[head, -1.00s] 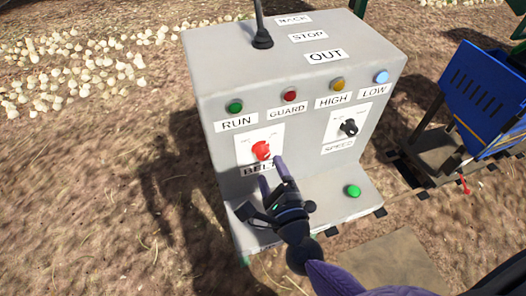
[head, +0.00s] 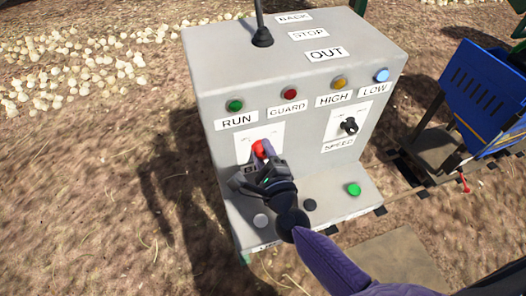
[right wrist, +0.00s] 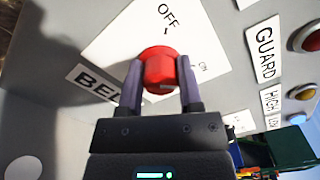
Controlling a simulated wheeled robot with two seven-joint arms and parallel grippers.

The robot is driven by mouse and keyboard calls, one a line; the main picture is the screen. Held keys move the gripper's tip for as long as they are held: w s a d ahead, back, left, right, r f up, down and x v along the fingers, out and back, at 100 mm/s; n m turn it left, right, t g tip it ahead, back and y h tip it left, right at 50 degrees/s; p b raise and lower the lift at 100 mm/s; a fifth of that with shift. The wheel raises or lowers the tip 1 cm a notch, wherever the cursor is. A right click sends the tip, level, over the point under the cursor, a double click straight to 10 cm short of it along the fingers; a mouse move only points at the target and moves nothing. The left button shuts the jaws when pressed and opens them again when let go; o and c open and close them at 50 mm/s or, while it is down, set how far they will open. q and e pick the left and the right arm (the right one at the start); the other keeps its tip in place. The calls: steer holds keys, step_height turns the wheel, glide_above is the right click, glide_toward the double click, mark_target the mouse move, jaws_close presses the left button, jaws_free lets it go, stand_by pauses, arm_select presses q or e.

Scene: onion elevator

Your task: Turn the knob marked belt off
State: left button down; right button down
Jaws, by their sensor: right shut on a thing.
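The red belt knob (head: 258,149) is on a white plate (head: 272,131) on the front of the grey control box, above the partly covered BELT label. My right gripper (head: 262,152) is at the knob and hides part of it. In the right wrist view the red knob (right wrist: 158,68) sits between the two fingers (right wrist: 160,86), which are shut on its sides. The plate there reads OFF and ON, and a small dark mark shows on the knob's face near the ON side. My left gripper is not in view.
The grey control box (head: 215,82) also has a black speed knob (head: 349,125), several indicator lamps, a black lever (head: 261,34) on top and a green button (head: 354,189) on its lower ledge. A blue cart (head: 484,95) stands at right. Onions lie on the ground behind.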

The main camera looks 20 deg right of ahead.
steer(key=shift+n, duration=0.4)
steer(key=shift+n+p, duration=0.6)
steer(key=shift+n, duration=0.5)
steer(key=n+p, duration=0.1)
steer(key=n, duration=0.2)
steer(key=shift+n, duration=0.3)
steer(key=n+p, duration=0.1)
steer(key=n, duration=0.4)
steer(key=shift+f+p, duration=0.1)
steer(key=shift+p, duration=0.3)
steer(key=n, duration=0.3)
steer(key=shift+n+p, duration=0.4)
steer(key=shift+f+n, duration=0.15)
steer(key=shift+n, duration=1.05)
